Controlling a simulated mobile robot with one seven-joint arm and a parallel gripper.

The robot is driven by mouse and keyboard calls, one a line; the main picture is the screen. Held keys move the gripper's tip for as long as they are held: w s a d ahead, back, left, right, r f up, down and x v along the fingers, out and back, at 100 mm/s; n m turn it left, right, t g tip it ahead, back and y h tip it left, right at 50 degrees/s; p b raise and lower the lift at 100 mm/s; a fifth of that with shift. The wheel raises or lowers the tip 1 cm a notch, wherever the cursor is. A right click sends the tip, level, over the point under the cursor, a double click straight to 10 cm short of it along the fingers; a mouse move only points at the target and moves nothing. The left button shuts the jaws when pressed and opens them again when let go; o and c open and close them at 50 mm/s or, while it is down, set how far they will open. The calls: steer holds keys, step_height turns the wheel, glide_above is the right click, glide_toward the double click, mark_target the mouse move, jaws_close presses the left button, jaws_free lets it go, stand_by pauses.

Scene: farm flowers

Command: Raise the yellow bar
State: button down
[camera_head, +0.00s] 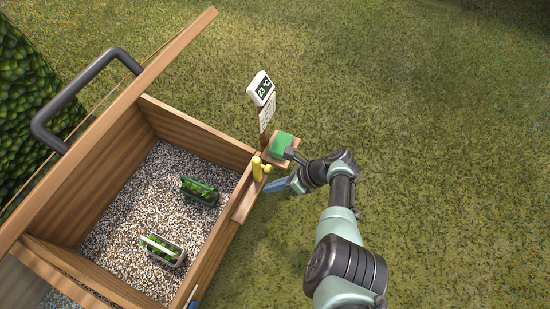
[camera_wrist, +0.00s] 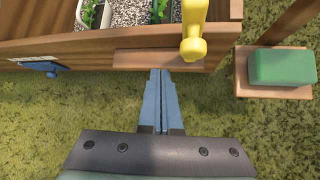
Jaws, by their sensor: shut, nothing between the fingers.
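The yellow bar (camera_head: 260,168) is on the outer side of the wooden planter box, near its right corner. In the wrist view the yellow bar (camera_wrist: 193,38) stands at the top, right of centre, with a rounded knob at its lower end. My gripper (camera_head: 274,186) is beside the box, just below the bar in the head view. In the wrist view my gripper (camera_wrist: 160,72) has its blue fingers together and empty, with the tips at a wooden ledge (camera_wrist: 140,60), left of the bar's knob. Whether the fingers touch the ledge cannot be told.
A green block (camera_head: 282,142) rests on a small wooden shelf by a post with a 23 °C display (camera_head: 261,88). The gravel-filled box (camera_head: 205,145) holds two small planters (camera_head: 199,190). A blue handle (camera_wrist: 52,68) is on the box front. Open grass lies right.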

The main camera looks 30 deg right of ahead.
steer(key=d+p+v, duration=0.1)
steer(key=p+v, duration=0.3)
steer(key=v, duration=0.6)
steer(key=shift+f, duration=0.45)
steer(key=shift+w, duration=0.2)
